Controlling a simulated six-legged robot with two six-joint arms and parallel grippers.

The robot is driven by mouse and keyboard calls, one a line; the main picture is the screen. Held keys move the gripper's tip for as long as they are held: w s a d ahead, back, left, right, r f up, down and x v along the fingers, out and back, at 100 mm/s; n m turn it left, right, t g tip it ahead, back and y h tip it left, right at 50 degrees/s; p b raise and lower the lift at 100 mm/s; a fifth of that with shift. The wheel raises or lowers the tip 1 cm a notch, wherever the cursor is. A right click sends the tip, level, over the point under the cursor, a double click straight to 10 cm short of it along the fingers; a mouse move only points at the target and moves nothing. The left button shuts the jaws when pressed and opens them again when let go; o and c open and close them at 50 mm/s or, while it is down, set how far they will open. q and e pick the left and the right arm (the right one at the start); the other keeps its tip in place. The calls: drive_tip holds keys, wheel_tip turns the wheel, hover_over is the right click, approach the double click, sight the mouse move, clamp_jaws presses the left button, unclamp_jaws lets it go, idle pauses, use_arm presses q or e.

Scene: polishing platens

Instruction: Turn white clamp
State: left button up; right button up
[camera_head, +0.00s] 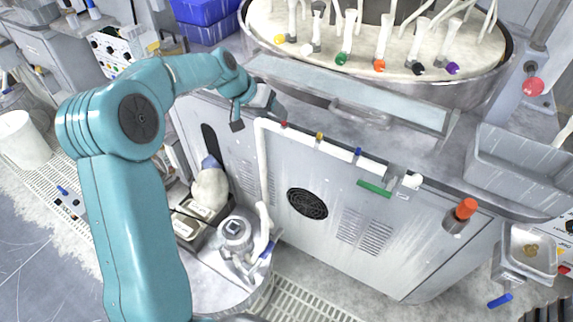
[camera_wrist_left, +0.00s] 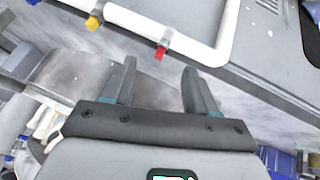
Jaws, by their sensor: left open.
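Several pale stems with coloured ends stand on the round platen (camera_head: 275,20) in the head view. The white end, which looks like the white clamp (camera_head: 307,48), is between the yellow end (camera_head: 279,39) and the green end (camera_head: 342,58). My left gripper (camera_head: 260,116) is open and empty, in front of the bench and below and left of the white clamp, clearly apart from it. In the left wrist view the fingers of my left gripper (camera_wrist_left: 158,85) are spread with nothing between them. The white clamp is not seen there. My right gripper is not in view.
A white pipe (camera_head: 262,165) with red (camera_head: 284,124), yellow (camera_head: 319,135) and blue (camera_head: 357,151) fittings runs along the cabinet front near my left gripper. A green handle (camera_head: 374,188) is farther right. Blue bins (camera_head: 205,32) stand behind the arm. A grey basin (camera_head: 515,165) is at right.

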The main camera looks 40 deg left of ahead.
use_arm(q)
drive_tip(key=s+d+f+g+b, duration=0.1)
drive_tip(key=d+f, duration=0.6)
drive_tip(key=f, duration=0.6)
drive_tip(key=shift+s+d+f+g, duration=0.15)
drive_tip(key=shift+s+f+g, duration=0.15)
drive_tip(key=shift+r, duration=0.1)
